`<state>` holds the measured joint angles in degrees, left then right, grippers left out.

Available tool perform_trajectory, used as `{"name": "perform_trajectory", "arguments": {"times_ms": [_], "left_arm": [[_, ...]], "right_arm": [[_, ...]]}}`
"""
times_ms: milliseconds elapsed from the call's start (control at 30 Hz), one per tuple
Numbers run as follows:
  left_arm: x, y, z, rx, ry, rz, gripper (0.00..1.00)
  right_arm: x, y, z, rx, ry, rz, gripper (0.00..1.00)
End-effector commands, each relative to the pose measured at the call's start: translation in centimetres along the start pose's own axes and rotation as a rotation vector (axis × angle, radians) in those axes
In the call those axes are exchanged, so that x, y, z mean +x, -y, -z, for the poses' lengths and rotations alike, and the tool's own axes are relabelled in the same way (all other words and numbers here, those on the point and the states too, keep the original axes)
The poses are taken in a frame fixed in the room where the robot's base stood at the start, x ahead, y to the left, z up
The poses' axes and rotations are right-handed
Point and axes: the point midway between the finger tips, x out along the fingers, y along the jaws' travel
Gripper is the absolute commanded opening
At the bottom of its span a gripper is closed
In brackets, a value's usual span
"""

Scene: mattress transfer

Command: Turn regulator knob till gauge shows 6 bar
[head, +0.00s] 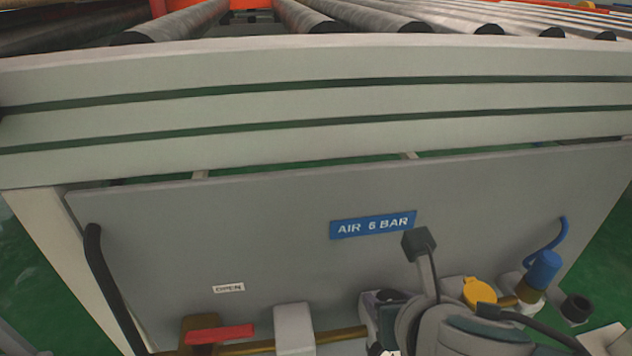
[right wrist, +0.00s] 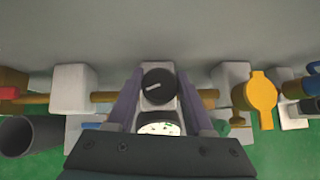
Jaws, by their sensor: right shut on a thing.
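The black regulator knob (right wrist: 157,86), with a pale pointer mark, sits between the two fingers of my right gripper (right wrist: 158,80) in the right wrist view. The right gripper is shut on the knob. The white gauge (right wrist: 158,129) lies just below the knob, its lower part hidden by the gripper body. A small green mark shows on its face, but the reading is too small to tell. In the head view my right arm and gripper (head: 385,305) cover most of the regulator. My left gripper is not in view.
A blue "AIR 6 BAR" sign (head: 373,225) is on the grey panel (head: 250,240). A red lever (head: 219,334) under an "OPEN" label, a brass pipe (right wrist: 112,97), a yellow handle (right wrist: 256,93) and a blue-capped fitting (head: 542,270) flank the regulator. Conveyor rollers run above.

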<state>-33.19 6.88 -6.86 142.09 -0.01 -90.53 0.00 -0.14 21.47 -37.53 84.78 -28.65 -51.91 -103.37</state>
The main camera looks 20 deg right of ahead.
Motion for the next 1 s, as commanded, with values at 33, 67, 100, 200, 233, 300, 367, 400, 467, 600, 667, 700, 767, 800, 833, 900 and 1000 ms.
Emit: {"name": "perform_trajectory", "arguments": {"times_ms": [33, 67, 100, 200, 233, 300, 367, 400, 467, 600, 667, 700, 767, 800, 833, 900, 1000], "left_arm": [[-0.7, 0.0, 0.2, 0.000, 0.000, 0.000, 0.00], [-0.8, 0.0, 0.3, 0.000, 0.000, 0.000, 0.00], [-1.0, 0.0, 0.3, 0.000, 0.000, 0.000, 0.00], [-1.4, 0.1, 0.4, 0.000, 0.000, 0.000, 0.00], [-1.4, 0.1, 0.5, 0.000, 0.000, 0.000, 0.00], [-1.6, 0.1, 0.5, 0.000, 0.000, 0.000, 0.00], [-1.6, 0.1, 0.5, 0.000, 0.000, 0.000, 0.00], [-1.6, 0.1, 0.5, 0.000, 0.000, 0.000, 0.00], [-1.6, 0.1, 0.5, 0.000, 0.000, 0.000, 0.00], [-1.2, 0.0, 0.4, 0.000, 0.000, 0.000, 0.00], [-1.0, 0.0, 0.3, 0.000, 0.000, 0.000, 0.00], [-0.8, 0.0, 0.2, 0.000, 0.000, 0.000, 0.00], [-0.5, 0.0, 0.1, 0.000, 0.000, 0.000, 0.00], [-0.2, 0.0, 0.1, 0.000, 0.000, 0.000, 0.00], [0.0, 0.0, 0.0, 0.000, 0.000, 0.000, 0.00], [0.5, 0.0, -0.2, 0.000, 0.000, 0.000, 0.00], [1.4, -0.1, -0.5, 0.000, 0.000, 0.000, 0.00]], "right_arm": [[-0.3, -0.2, -0.3, 0.033, -0.002, 0.029, 0.00], [-0.3, -0.2, -0.3, 0.053, -0.001, 0.049, 0.00], [-0.2, -0.2, -0.2, 0.080, -0.001, 0.076, 0.00], [-0.2, -0.2, -0.2, 0.146, 0.000, 0.144, 0.00], [-0.1, -0.3, -0.2, 0.168, -0.001, 0.163, 0.00], [-0.1, -0.2, -0.1, 0.214, 0.000, 0.211, 0.00], [-0.1, -0.2, -0.1, 0.256, 0.000, 0.251, 0.00], [0.0, -0.2, -0.1, 0.282, 0.000, 0.278, 0.00], [0.0, -0.2, -0.1, 0.323, -0.001, 0.318, 0.00], [0.1, -0.2, 0.0, 0.416, 0.000, 0.412, 0.00], [0.1, -0.2, 0.0, 0.457, 0.001, 0.452, 0.00], [0.2, -0.2, 0.0, 0.483, 0.001, 0.479, 0.00], [0.2, -0.2, 0.0, 0.524, 0.001, 0.519, 0.00], [0.2, -0.2, 0.1, 0.551, 0.000, 0.546, 0.00], [0.3, -0.2, 0.1, 0.571, 0.001, 0.566, 0.00], [0.3, -0.2, 0.1, 0.619, 0.001, 0.613, 0.00], [0.4, -0.2, 0.2, 0.685, 0.000, 0.679, 0.00]]}}
